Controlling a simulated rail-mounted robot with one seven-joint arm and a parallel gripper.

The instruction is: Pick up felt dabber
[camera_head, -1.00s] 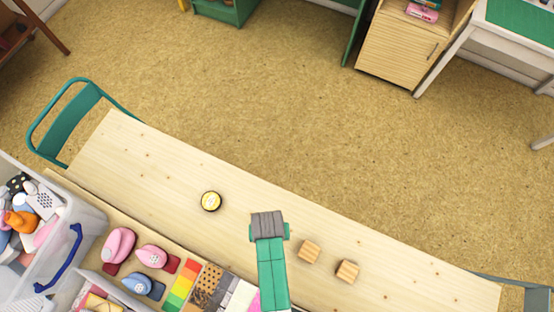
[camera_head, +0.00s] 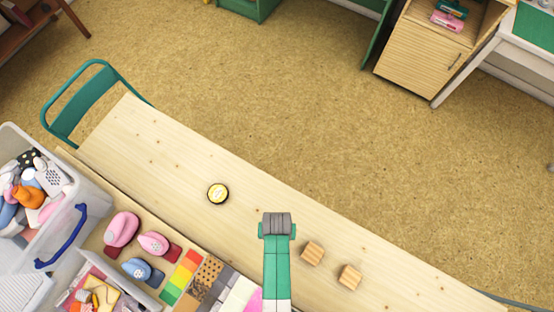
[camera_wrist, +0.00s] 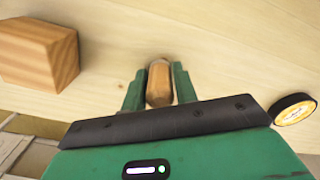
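My gripper (camera_wrist: 159,80) points down over the pale wooden table, right of its middle in the head view. In the wrist view a small light-brown wooden piece with a rounded end, likely the handle of the felt dabber (camera_wrist: 159,86), stands between the two green fingers. The fingers flank it closely on both sides; whether they press on it I cannot tell. Its lower part is hidden, and in the head view my arm and gripper (camera_head: 277,226) cover it.
A round black-and-yellow tin (camera_head: 218,194) lies left of my gripper; two wooden blocks (camera_head: 313,253) (camera_head: 350,277) lie to its right. Punches (camera_head: 122,229), colour pads (camera_head: 182,277) and a clear bin (camera_head: 75,235) fill the lower left. The table's far strip is clear.

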